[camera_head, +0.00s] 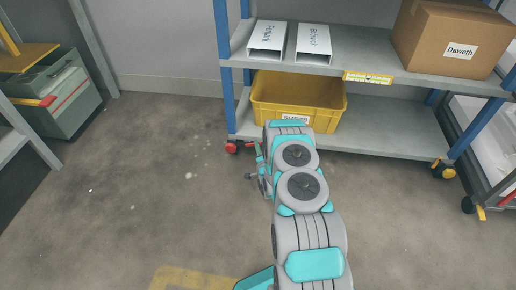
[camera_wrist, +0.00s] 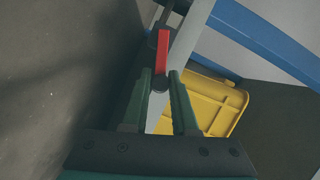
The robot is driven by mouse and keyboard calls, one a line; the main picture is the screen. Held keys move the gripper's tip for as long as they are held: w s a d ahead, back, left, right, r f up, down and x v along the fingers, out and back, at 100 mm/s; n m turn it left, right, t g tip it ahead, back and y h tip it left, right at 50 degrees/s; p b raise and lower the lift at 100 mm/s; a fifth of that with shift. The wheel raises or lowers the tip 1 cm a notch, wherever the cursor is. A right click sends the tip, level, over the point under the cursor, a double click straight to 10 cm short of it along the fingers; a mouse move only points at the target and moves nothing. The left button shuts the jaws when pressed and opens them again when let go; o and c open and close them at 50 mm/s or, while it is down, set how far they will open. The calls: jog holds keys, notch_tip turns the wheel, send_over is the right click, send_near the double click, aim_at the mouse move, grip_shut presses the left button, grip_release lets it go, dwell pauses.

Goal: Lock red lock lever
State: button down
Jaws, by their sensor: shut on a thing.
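The red lock lever (camera_head: 232,147) is at the caster under the shelf's front left post in the head view. In the wrist view the red lever (camera_wrist: 163,52) stands straight ahead, with a dark lower end at the fingertips. My gripper (camera_wrist: 160,80) is shut on it, one finger on each side of that end. In the head view my arm reaches toward the shelf's left side and the fingertips cannot be made out clearly.
A yellow crate (camera_head: 298,106) sits on the shelf's bottom deck (camera_head: 385,136), close beside my arm. Two white boxes and a cardboard box (camera_head: 450,38) stand on the upper deck. A yellow lever (camera_head: 443,169) marks the right caster. Floor at left is clear.

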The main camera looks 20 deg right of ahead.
dwell(0.9)
jog(key=r+n, duration=0.1)
jog(key=a+r+n+g, duration=0.1)
jog(key=n, duration=0.1)
jog(key=shift+w+g+p, duration=0.3)
jog(key=shift+w+p, duration=0.05)
jog(key=shift+w, duration=0.05)
jog(key=n, duration=0.1)
jog(key=a+r+n+g+h, duration=0.1)
jog(key=shift+w+a+r+n+h+p, duration=0.1)
jog(key=shift+w+r+n+h+p, duration=0.05)
jog(key=shift+w+n+h+p, duration=0.2)
jog(key=shift+w+a+r+n+g+h+p, duration=0.25)
jog(key=shift+a+n+g, duration=0.1)
jog(key=shift+n, duration=0.25)
jog(key=shift+w+a+r+n+g+h+p, duration=0.1)
jog(key=shift+w+a+n+g+h+p, duration=0.2)
jog(key=shift+n, duration=0.25)
jog(key=shift+w+a+n+g+h+p, duration=0.3)
jog(key=shift+a+n+g+h+p, duration=0.2)
jog(key=shift+n, duration=0.5)
jog(key=c, duration=0.7)
grip_release()
jog(key=shift+a, duration=0.1)
